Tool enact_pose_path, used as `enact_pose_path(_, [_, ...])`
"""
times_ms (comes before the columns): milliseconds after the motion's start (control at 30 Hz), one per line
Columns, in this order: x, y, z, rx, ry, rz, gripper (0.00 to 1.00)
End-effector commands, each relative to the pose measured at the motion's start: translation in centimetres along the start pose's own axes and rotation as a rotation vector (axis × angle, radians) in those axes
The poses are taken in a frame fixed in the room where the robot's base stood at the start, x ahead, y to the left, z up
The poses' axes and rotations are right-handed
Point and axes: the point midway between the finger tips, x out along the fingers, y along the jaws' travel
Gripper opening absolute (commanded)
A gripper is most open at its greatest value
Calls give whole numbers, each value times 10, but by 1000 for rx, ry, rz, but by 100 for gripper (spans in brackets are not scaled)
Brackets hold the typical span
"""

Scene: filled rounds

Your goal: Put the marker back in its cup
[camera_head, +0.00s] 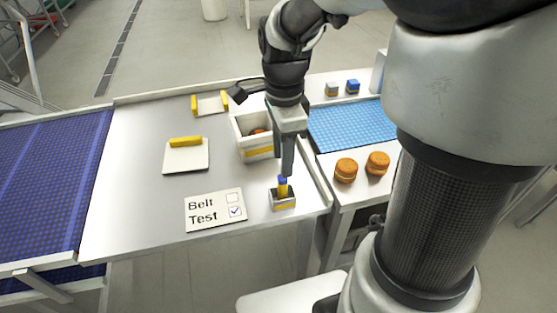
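The marker (283,190), yellow with a blue top, stands upright at the small white cup with a yellow band (284,205). Its lower end is hidden by the cup, so it appears to be inside. The cup stands near the front right of the metal table, beside the sign reading "Belt Test" (213,223). My gripper (287,172) points straight down directly over the marker, its fingertips at or just behind the blue top. The fingers overlap in this view, so I cannot tell whether they grip the marker.
A raised edge (314,180) runs to the right, with a blue mat (352,125) and two orange round things (346,169) beyond. White plates with yellow bars (186,160) lie left.

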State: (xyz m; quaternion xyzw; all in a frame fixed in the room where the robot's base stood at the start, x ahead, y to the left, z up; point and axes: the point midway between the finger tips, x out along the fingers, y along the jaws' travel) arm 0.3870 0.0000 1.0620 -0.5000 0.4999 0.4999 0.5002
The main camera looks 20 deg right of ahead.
Motion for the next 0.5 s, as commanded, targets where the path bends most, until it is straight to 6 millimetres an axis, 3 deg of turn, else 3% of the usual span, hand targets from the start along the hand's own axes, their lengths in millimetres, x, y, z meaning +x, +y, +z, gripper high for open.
enact_pose_path(100, [-18,-1,0,0,0,-2,37])
enact_pose_path(267, [-32,2,0,-29,-1,-12,37])
enact_pose_path(367, [-49,13,0,-173,1,-62,37])
enact_pose_path(500, [-80,45,0,-572,47,-192,37])
